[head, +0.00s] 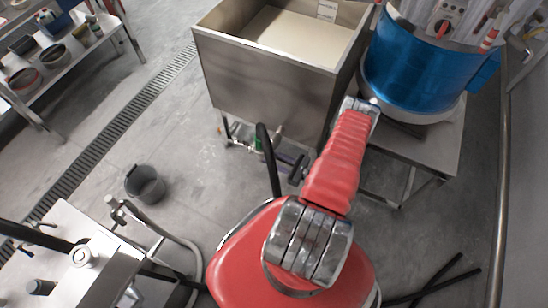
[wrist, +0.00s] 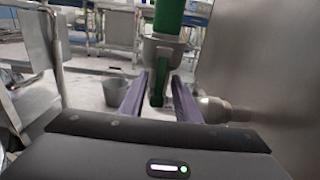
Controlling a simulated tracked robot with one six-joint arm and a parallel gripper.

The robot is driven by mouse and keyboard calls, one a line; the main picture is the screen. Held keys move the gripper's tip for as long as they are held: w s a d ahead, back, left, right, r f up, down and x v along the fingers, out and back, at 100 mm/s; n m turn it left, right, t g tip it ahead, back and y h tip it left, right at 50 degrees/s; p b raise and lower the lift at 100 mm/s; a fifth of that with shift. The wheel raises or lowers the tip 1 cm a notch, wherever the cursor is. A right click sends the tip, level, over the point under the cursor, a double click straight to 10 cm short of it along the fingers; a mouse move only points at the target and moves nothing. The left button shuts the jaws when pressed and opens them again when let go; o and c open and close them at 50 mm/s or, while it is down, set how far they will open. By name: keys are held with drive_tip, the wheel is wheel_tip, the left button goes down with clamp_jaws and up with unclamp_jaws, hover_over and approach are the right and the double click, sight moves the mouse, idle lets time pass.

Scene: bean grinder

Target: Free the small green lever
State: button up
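A small green lever (head: 259,143) is on the pipework low under the steel tank in the head view, partly hidden by a dark arm link of mine. In the wrist view a thick green piece (wrist: 169,14) stands above a grey fitting (wrist: 162,48). A narrow dark green piece (wrist: 157,92) hangs below that fitting, between my fingers. I cannot tell which green piece is the lever's grip. My gripper (wrist: 160,80) is open, its purple fingers either side of the narrow piece with visible gaps. It also shows small in the head view (head: 290,160).
The steel tank (head: 270,75) holds pale liquid. A blue drum (head: 418,70) stands on a steel table right of it. A pipe (wrist: 213,107) and a steel wall (wrist: 265,60) are close at right in the wrist view. A grey bucket (head: 146,184) stands on otherwise open floor.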

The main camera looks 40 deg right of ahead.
clamp_jaws()
drive_tip(key=shift+d, duration=0.1)
